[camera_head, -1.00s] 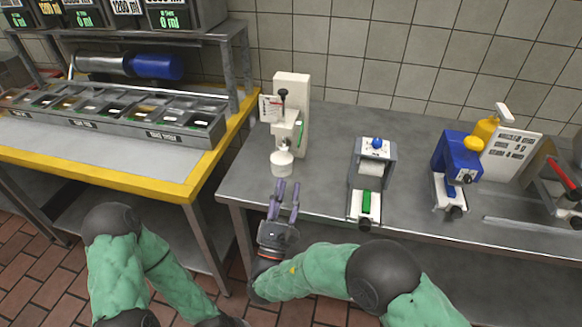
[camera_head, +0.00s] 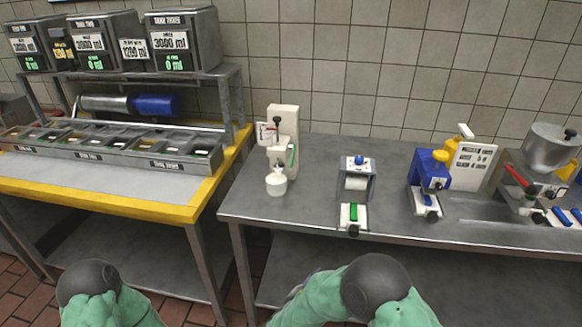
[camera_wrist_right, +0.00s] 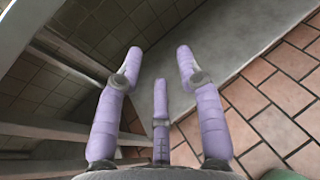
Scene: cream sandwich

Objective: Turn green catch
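A white machine (camera_head: 283,140) with a black knob stands near the left end of the grey table, and a slim green part (camera_head: 293,156) sits on its right side. A small white cup (camera_head: 276,186) is at its foot. A grey device with a blue knob (camera_head: 358,175) stands to the right, with a green piece (camera_head: 353,212) at its front. I cannot tell which green part is the catch. My right gripper (camera_wrist_right: 158,62) is open and empty in the right wrist view, below the table edge. My left gripper is out of view.
A blue and yellow device (camera_head: 429,175) and a steel pot machine (camera_head: 545,155) stand further right on the grey table (camera_head: 300,215). A yellow-edged counter (camera_head: 120,203) with several food bins adjoins on the left. The table between the devices is clear.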

